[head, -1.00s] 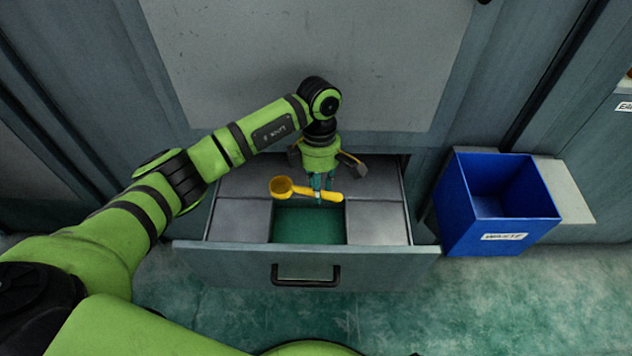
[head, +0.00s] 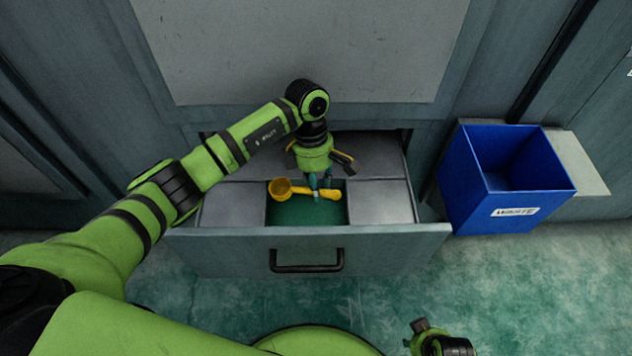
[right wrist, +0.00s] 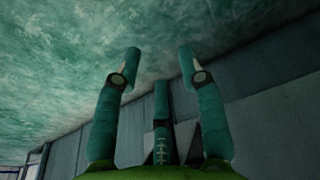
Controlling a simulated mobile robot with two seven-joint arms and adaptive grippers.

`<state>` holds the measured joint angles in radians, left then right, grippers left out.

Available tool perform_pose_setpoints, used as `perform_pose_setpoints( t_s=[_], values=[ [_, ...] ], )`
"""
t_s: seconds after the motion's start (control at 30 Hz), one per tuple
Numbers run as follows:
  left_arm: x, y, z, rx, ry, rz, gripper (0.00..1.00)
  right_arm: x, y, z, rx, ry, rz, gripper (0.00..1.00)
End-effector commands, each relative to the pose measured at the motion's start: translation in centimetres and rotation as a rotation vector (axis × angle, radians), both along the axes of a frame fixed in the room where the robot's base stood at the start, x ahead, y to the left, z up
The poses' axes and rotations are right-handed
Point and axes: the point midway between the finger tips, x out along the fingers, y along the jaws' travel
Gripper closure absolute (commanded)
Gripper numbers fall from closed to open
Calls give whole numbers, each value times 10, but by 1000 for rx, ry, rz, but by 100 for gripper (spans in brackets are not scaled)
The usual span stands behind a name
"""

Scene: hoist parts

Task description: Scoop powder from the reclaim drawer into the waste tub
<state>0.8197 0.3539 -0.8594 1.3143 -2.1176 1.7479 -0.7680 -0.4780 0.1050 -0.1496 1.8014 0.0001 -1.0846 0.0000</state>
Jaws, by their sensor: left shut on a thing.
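The reclaim drawer (head: 380,236) is pulled out of the grey cabinet. It has grey covered sections around an open green-looking compartment (head: 305,215) at its front middle. My left gripper (head: 318,187) is shut on the handle of a yellow scoop (head: 281,189), low over that compartment. The scoop's cup is to the left of the fingers; I cannot tell whether it holds powder. The blue waste tub (head: 515,212), labelled WASTE, stands right of the drawer. My right gripper (right wrist: 158,62) is open and empty in the right wrist view, with green floor beyond it.
The tub stands by a pale ledge (head: 585,165) on its right. The drawer front has a dark handle (head: 306,262). The green floor (head: 390,290) before the drawer is largely clear. A cabinet panel (head: 300,50) rises behind the drawer.

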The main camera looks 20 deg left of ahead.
Motion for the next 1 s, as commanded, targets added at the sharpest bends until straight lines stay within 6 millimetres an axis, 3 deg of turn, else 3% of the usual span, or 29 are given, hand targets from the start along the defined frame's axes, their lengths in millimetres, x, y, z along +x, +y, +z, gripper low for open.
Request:
perform_pose_setpoints(
  t_s=[0.5, 1.0],
  values=[
    [-3, 5, -30, 2, 0, 8, 100, 12, 0, 49, 2, -36, -6, 60],
    [-6, 10, -57, 2, 0, 15, 100, 8, -1, 99, 3, -68, -10, 60]
  ],
)
